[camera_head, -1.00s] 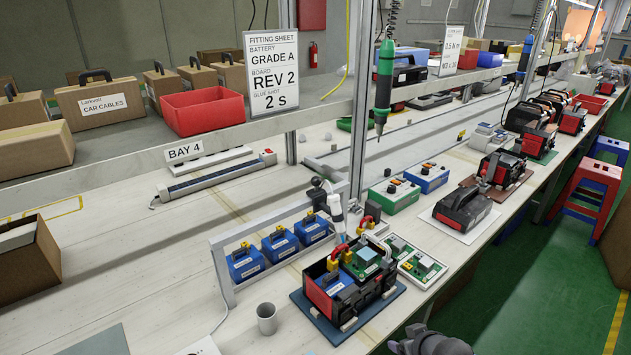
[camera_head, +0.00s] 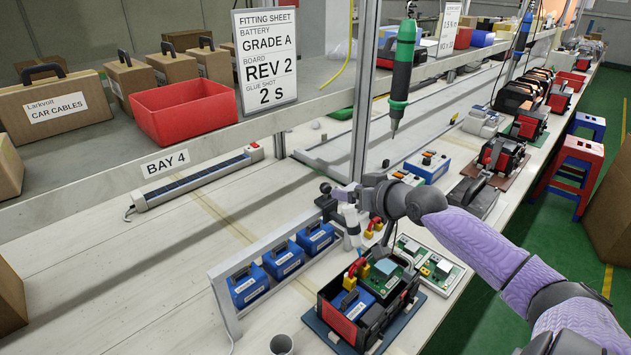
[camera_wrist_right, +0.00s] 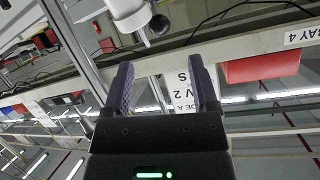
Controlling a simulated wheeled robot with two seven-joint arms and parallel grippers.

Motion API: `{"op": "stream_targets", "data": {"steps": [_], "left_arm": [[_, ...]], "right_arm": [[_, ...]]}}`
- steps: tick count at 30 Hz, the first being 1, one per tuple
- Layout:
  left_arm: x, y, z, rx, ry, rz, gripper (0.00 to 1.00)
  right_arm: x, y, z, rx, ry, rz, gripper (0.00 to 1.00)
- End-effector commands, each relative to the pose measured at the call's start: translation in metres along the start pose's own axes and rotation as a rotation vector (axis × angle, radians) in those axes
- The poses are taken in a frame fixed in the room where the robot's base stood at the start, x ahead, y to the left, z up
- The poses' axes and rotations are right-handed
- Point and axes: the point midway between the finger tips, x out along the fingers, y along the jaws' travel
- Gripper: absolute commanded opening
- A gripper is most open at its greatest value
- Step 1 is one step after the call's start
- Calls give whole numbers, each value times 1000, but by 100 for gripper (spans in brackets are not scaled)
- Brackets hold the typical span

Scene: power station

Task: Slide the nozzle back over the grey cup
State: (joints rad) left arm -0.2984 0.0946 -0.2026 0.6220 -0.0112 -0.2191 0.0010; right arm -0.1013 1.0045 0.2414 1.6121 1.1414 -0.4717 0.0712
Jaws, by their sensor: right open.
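The white nozzle (camera_head: 352,224) hangs tip-down at the back edge of the open black battery case (camera_head: 366,306); its top is partly hidden by my right gripper. It also shows in the right wrist view (camera_wrist_right: 128,12), with a dark round knob beside it. The grey cup (camera_head: 282,344) stands on the bench left of the case, cut by the bottom edge of the head view and well apart from the nozzle. My right gripper (camera_head: 348,194) is at the nozzle's upper end. Its purple-padded fingers (camera_wrist_right: 163,88) are open with nothing held between them. My left gripper is not in view.
A grey frame (camera_head: 282,242) with several blue batteries stands left of the nozzle. Green circuit boards (camera_head: 428,262) lie right of the case. A green screwdriver (camera_head: 402,70) hangs above. Bare bench lies left of the cup.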

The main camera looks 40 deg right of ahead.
Motion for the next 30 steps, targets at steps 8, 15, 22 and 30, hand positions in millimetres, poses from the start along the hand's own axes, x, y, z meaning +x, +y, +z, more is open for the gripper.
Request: {"op": "stream_targets", "data": {"steps": [8, 15, 22, 30], "left_arm": [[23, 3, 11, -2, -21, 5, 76], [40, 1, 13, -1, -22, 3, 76], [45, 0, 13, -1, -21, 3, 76], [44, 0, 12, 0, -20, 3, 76]], "right_arm": [[44, 1, 3, 3, 3, 1, 76], [79, 1, 4, 2, 1, 2, 76], [93, 0, 2, -1, -1, 1, 76], [94, 0, 1, -1, -2, 1, 74]]}}
